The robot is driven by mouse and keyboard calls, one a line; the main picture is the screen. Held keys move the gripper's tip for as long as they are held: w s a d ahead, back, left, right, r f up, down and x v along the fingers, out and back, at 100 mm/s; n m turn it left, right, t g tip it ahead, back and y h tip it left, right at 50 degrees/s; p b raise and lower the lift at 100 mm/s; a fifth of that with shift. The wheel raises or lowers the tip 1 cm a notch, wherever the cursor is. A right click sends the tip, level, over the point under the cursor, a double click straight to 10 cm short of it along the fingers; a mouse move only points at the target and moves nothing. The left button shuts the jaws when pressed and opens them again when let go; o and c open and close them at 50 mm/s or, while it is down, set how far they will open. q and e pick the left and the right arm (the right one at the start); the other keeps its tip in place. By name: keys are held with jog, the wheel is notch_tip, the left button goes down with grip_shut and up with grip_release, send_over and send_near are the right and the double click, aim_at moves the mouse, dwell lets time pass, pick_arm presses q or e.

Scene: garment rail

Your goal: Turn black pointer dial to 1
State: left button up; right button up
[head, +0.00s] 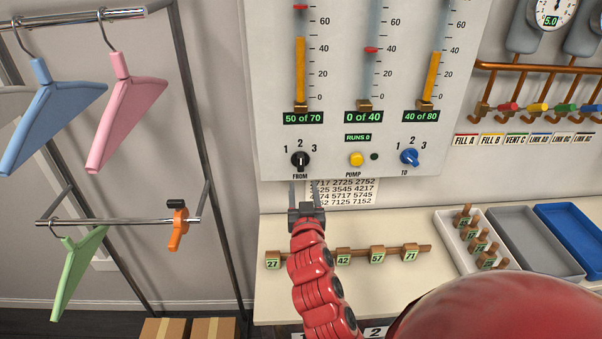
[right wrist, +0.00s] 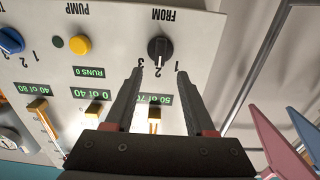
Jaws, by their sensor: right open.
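The black pointer dial (head: 300,160), labelled FROM, is on the grey panel (head: 330,137) with the marks 1, 2 and 3 around it. Its white line appears to point at 2. In the right wrist view the dial (right wrist: 158,49) appears upside down, just beyond the fingertips. My right gripper (head: 306,187) is just below the dial in the head view, with its fingers apart and empty. In the right wrist view the gripper (right wrist: 159,74) has its fingers on either side of the 2 mark, not touching the dial. My left gripper is not in view.
A yellow PUMP button (head: 356,159) and a blue pointer dial (head: 409,157) are to the right on the same panel. Below is a shelf with numbered blocks (head: 344,256) and trays (head: 530,241). A rail with hangers (head: 127,92) stands at the left.

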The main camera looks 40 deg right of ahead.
aim_at(301, 164)
jog(key=p+x, duration=0.1)
jog(key=x, duration=0.2)
jog(key=p+x, duration=0.1)
jog(key=x, duration=0.1)
jog(key=p+x, duration=0.1)
jog(key=x, duration=0.2)
jog(key=shift+w+d+r, duration=0.15)
jog(key=shift+w+r, duration=0.1)
jog(key=shift+p+x, duration=0.3)
jog(key=shift+x, duration=0.5)
jog(key=shift+f, duration=0.1)
grip_shut()
